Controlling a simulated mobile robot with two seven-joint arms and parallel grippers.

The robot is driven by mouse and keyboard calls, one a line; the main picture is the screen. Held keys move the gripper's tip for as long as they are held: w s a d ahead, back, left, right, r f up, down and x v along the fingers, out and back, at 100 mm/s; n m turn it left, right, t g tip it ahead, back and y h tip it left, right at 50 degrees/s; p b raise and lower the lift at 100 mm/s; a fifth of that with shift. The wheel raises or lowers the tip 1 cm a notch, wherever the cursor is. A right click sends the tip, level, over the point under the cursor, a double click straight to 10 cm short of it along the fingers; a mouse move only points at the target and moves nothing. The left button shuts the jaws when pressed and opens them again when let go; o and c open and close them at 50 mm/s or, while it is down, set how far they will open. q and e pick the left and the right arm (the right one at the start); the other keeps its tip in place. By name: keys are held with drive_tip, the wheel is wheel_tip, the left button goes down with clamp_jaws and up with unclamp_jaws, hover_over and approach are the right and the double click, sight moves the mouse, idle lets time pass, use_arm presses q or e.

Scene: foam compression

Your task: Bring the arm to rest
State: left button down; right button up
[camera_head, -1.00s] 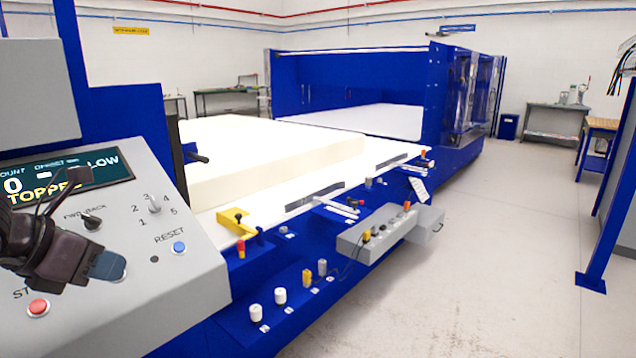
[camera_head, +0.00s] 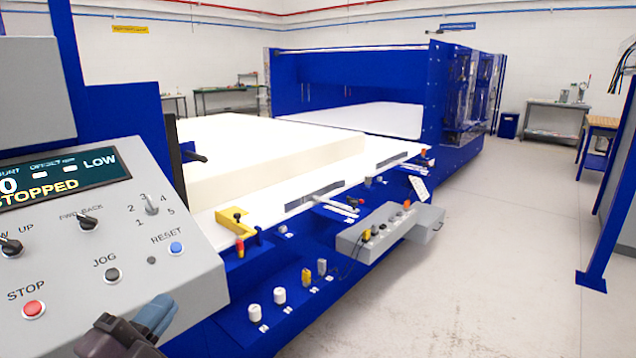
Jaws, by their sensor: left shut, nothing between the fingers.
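The rest of the left arm is cut off by the lower edge of the picture. The panel display (camera_head: 65,183) reads "STOPPED" and "LOW". My right gripper is not in view.
The panel carries a red STOP button (camera_head: 33,309), a JOG button (camera_head: 112,275) and a blue RESET button (camera_head: 176,248). A white foam block (camera_head: 270,160) lies on the blue machine's bed. A grey button box (camera_head: 385,232) juts from its side. Floor (camera_head: 480,270) at right is clear.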

use_arm(q)
drive_tip(key=s+a+f+n+g+y, duration=0.4)
drive_tip(key=f+n+y, duration=0.25)
drive_tip(key=f, duration=0.25)
drive_tip(key=s+a+f+n+g+y, duration=0.3)
drive_tip(key=s+a+f+n+y, duration=0.15)
drive_tip(key=f+n, duration=0.35)
drive_tip(key=s+d+f+n+g+h, duration=0.1)
drive_tip(key=s+f+n+g, duration=0.1)
drive_tip(key=s+f+g, duration=0.5)
drive_tip(key=s+d+f+n+g+h, duration=0.1)
drive_tip(key=s+d+f+n+g, duration=0.2)
drive_tip(key=s, duration=0.7)
drive_tip(key=w+a+f+m+t, duration=0.1)
drive_tip(key=w+f+t, duration=0.7)
drive_tip(key=w+f, duration=0.1)
drive_tip(key=shift+a+f+m+h, duration=0.2)
drive_tip(key=shift+f+m+h, duration=0.2)
drive_tip(key=shift+f, duration=0.15)
